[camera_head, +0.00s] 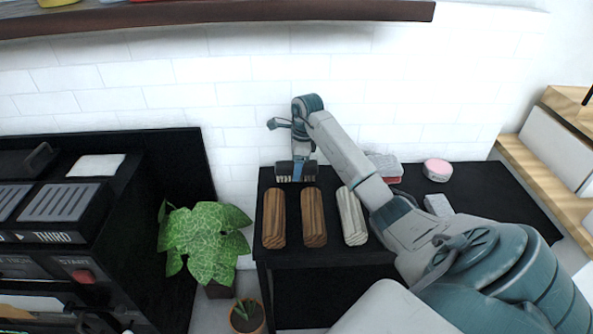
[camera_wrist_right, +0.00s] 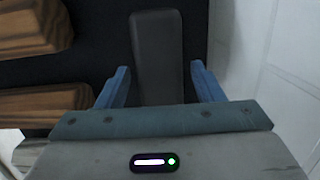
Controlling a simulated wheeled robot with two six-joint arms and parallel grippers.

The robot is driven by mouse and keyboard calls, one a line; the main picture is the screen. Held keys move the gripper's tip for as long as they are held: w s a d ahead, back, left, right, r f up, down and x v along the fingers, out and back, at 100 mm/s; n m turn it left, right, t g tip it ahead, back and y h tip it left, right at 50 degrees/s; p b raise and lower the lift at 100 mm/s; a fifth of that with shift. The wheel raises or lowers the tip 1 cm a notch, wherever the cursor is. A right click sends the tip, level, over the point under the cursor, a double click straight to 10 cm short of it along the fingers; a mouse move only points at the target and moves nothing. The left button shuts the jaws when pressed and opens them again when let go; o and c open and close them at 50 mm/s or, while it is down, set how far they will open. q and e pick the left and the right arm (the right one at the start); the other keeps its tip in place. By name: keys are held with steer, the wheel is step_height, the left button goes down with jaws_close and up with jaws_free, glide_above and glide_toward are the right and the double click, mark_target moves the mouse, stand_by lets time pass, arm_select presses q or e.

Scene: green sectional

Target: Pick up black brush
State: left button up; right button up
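The black brush (camera_head: 284,169) lies at the back left of the black table, partly hidden by my right gripper (camera_head: 300,164). In the right wrist view the black brush (camera_wrist_right: 157,50) is a dark, long block that runs between the two blue fingers of my right gripper (camera_wrist_right: 160,75). The fingers are apart, with a gap visible on each side of the brush. My left gripper is not in view.
Two brown wooden blocks (camera_head: 274,218) (camera_head: 314,217) and a pale striped one (camera_head: 352,216) lie in front on the black table (camera_head: 480,195). A pink-and-white round item (camera_head: 437,169) sits right. A white tiled wall (camera_head: 220,85) stands close behind.

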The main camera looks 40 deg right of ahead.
steer(key=c, duration=0.9)
steer(key=shift+r, duration=0.1)
